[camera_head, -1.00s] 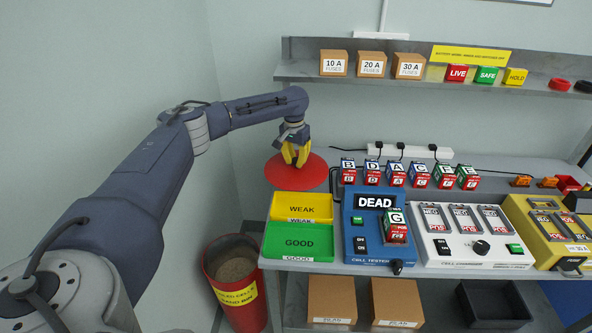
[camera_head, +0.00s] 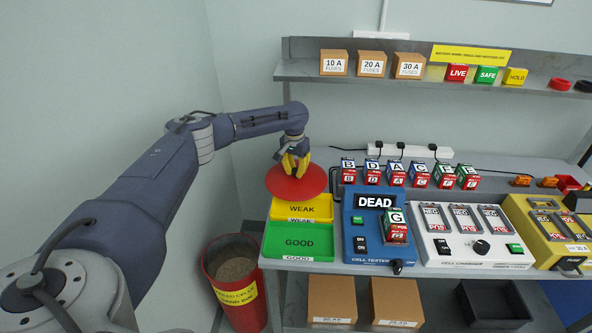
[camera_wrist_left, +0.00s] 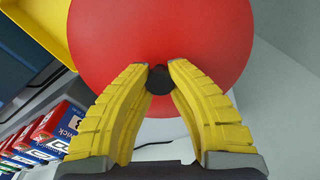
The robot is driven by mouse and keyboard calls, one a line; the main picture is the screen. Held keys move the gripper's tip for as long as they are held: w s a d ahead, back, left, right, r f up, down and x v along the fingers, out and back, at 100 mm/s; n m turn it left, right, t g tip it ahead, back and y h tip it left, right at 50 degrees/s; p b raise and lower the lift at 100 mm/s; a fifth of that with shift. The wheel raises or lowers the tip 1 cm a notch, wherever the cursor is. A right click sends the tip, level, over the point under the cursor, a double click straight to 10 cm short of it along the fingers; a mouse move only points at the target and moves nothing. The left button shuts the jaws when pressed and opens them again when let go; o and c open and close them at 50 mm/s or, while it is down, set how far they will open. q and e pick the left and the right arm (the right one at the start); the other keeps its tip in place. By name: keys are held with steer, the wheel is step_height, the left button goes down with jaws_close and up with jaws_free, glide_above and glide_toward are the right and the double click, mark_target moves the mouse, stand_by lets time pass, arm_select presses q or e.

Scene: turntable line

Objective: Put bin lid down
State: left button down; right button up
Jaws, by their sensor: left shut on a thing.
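My left gripper (camera_head: 295,164) is shut on the dark knob (camera_wrist_left: 160,79) of the round red bin lid (camera_head: 297,184). The lid also fills the upper middle of the left wrist view (camera_wrist_left: 160,30). In the head view the lid is over the back part of the yellow WEAK tray (camera_head: 318,209) and hides some of it. The red bin (camera_head: 236,292) stands on the floor left of the bench, uncovered, with brownish grainy fill and a yellow label. My right gripper is not in view.
The green GOOD tray (camera_head: 299,241) lies in front of the yellow one. The blue cell tester (camera_head: 373,251) showing DEAD stands to their right, then the white charger (camera_head: 461,247). Several labelled cells stand behind. A shelf (camera_head: 430,84) with fuse boxes is above.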

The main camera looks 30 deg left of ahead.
mark_target(295, 171)
arm_select(q)
steer(key=shift+f, duration=0.25)
steer(key=c, duration=1.4)
jaws_free()
steer(key=shift+o, duration=0.2)
step_height(295, 171, up, 13)
steer(key=shift+s, duration=0.4)
steer(key=shift+r, duration=0.1)
